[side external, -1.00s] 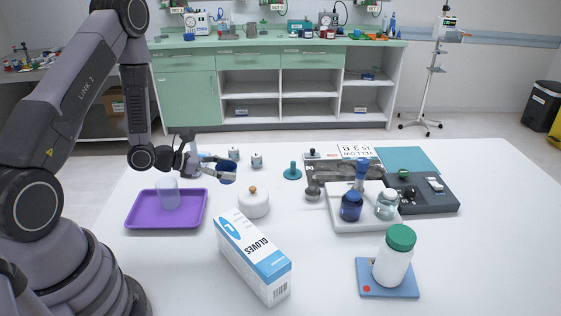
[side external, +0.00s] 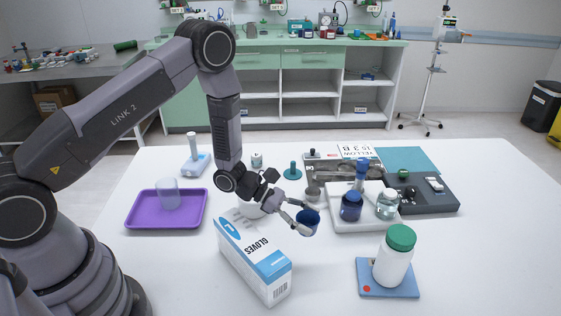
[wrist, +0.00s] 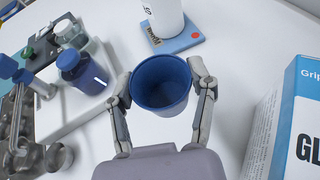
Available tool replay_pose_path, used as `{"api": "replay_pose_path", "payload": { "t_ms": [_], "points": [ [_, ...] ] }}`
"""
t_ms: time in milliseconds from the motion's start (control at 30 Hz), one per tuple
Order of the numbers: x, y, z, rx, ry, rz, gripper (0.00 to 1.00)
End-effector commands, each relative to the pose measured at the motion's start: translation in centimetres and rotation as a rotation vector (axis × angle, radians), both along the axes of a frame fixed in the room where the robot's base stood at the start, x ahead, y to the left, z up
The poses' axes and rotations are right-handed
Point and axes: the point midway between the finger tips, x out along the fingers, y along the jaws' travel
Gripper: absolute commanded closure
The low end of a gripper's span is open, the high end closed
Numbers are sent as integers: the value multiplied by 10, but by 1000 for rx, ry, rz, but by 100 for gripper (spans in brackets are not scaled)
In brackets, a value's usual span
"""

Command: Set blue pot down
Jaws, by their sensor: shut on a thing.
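The blue pot (side external: 308,219) is a small open cup, held above the white table between the glove box and the white tray. My gripper (side external: 300,217) is shut on it, with one finger on each side. In the wrist view the blue pot (wrist: 161,83) shows its open rim, looks empty and stands between both fingers of my gripper (wrist: 161,88). The gap between the pot and the table cannot be judged exactly.
A glove box (side external: 254,262) stands at the near left of the pot. A white tray (side external: 337,222) with a blue jar (side external: 351,205) is to its right. A green-capped white bottle (side external: 393,258) stands on a blue pad (side external: 372,287). Bare table lies in front of the pot.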

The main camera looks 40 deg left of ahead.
Motion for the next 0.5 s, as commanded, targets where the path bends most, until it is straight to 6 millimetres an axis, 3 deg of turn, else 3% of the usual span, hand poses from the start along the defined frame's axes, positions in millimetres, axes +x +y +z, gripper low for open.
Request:
{"api": "replay_pose_path", "payload": {
  "t_ms": [33, 200, 367, 500],
  "points": [
    [7, -4, -13, 0, 4, -1, 62],
    [25, -10, -35, -1, 2, 1, 62],
    [33, -13, -45, 0, 2, 2, 62],
    [34, -14, -67, 0, 5, 2, 62]
  ]
}}
